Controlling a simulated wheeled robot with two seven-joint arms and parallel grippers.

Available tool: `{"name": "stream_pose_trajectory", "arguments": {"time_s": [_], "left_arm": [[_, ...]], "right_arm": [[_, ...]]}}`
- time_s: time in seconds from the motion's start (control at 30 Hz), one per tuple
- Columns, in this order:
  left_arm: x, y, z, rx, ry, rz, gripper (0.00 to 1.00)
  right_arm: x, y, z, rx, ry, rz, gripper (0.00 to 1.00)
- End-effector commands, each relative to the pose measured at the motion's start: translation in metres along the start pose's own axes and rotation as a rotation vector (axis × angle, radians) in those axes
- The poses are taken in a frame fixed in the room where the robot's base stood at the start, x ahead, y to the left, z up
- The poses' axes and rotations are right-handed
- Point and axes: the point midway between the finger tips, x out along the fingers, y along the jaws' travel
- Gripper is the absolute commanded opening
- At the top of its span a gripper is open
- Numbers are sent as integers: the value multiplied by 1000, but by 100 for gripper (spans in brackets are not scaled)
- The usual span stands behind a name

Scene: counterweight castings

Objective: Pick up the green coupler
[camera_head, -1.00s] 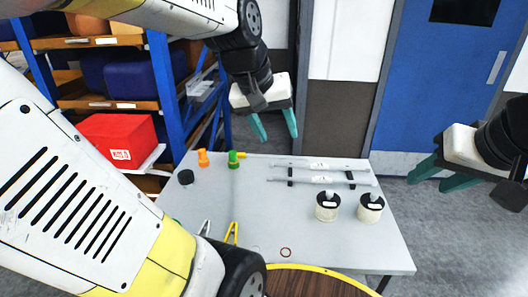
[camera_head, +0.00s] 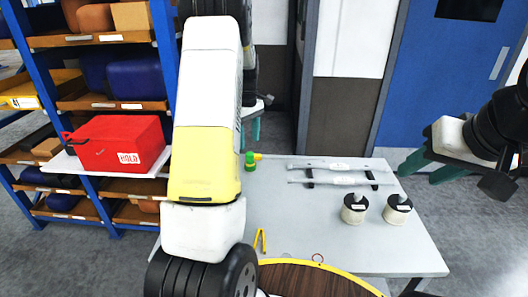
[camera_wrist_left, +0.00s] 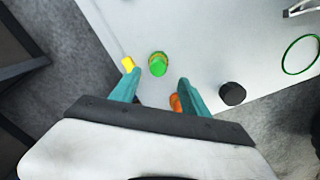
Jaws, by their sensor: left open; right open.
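The green coupler (camera_head: 250,161) stands near the far left edge of the grey table, beside a small yellow piece (camera_head: 258,156). In the left wrist view the coupler (camera_wrist_left: 158,64) lies ahead of my left gripper (camera_wrist_left: 158,84), between the lines of its two teal fingers and not gripped. The yellow piece (camera_wrist_left: 128,64) is by the left fingertip. An orange coupler (camera_wrist_left: 175,102) is partly hidden behind the right finger. In the head view my left arm hides most of my left gripper (camera_head: 252,130). My right gripper (camera_head: 432,165) is open and empty, right of the table.
Two pale rods (camera_head: 340,164) on dark supports and two black-topped pale cylinders (camera_head: 355,209) are on the table (camera_head: 290,225). A black cap (camera_wrist_left: 232,94) is near the orange coupler. A red box (camera_head: 118,143) sits on the shelf at left.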

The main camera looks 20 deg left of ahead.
Motion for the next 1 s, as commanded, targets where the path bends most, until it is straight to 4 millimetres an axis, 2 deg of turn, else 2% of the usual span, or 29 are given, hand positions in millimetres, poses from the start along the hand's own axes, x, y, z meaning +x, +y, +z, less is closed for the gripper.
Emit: {"name": "stream_pose_trajectory", "arguments": {"time_s": [0.53,0.83,0.87,1.0], "left_arm": [[70,3,-1,-2,-1,-3,54],[77,3,-2,-1,1,-2,54],[77,3,-2,-1,0,-2,52],[76,3,-2,-1,1,-2,24]], "right_arm": [[0,0,0,0,0,0,45],[0,0,0,0,0,0,45],[0,0,0,0,0,0,45],[0,0,0,0,0,0,45]]}}
